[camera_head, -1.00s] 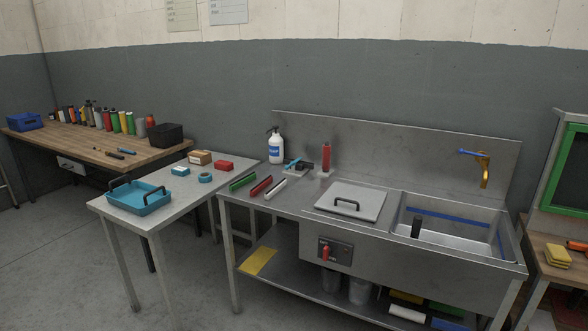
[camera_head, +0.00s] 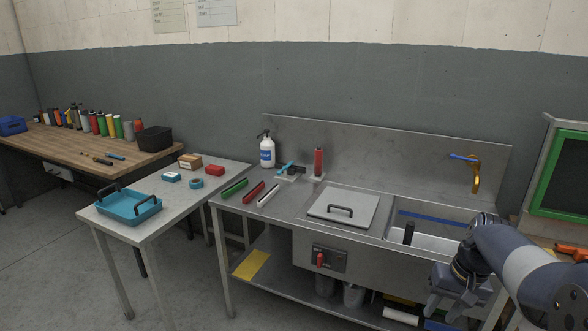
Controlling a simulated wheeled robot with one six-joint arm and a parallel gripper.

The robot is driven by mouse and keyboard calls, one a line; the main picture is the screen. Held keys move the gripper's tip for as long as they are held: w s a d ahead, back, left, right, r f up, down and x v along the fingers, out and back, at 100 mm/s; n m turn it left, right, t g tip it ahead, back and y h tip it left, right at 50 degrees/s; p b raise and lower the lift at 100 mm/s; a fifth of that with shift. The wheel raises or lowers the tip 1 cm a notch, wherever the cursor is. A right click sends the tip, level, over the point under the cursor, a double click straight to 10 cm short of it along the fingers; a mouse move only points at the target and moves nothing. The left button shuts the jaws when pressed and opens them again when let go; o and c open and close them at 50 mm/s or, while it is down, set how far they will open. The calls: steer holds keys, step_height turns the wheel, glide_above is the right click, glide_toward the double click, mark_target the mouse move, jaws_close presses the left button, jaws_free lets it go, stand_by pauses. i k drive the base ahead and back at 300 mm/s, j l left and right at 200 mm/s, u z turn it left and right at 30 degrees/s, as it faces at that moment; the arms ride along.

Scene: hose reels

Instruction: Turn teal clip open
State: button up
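A small teal piece (camera_head: 285,169) sits on a grey plate on the steel sink counter, beside the white pump bottle. A dark part lies right against it. It is too small to tell whether it is a clip, or how it is turned. My gripper (camera_head: 445,311) is in the lower right, in front of the sink unit and pointing down. Its fingers look apart, with nothing between them. It is well to the right of the teal piece and nearer to me.
The pump bottle (camera_head: 267,150) and a red cylinder (camera_head: 318,162) flank the teal piece. Green, red and white bars (camera_head: 255,192) lie in front of it. A lid with a handle (camera_head: 343,206) and the sink basin (camera_head: 440,222) are to the right. A teal tray (camera_head: 128,208) stands on the left table.

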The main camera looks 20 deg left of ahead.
mark_target(284, 167)
steer(key=i+j, duration=0.3)
steer(key=j, duration=0.25)
steer(key=i+j+z, duration=0.1)
steer(key=i+j, duration=0.15)
steer(key=j, duration=0.25)
steer(key=i+j, duration=0.3)
steer(key=j, duration=0.25)
steer(key=i+j+z, duration=0.1)
steer(key=i+j, duration=0.15)
steer(key=j, duration=0.3)
steer(key=i+j, duration=0.25)
steer(key=j, duration=0.35)
steer(key=i+j+z, duration=0.1)
steer(key=i+j, duration=0.15)
steer(key=j, duration=0.3)
steer(key=i+j, duration=0.25)
steer(key=j, duration=0.35)
steer(key=i+j, duration=0.2)
steer(key=j, duration=0.4)
steer(key=z, duration=0.05)
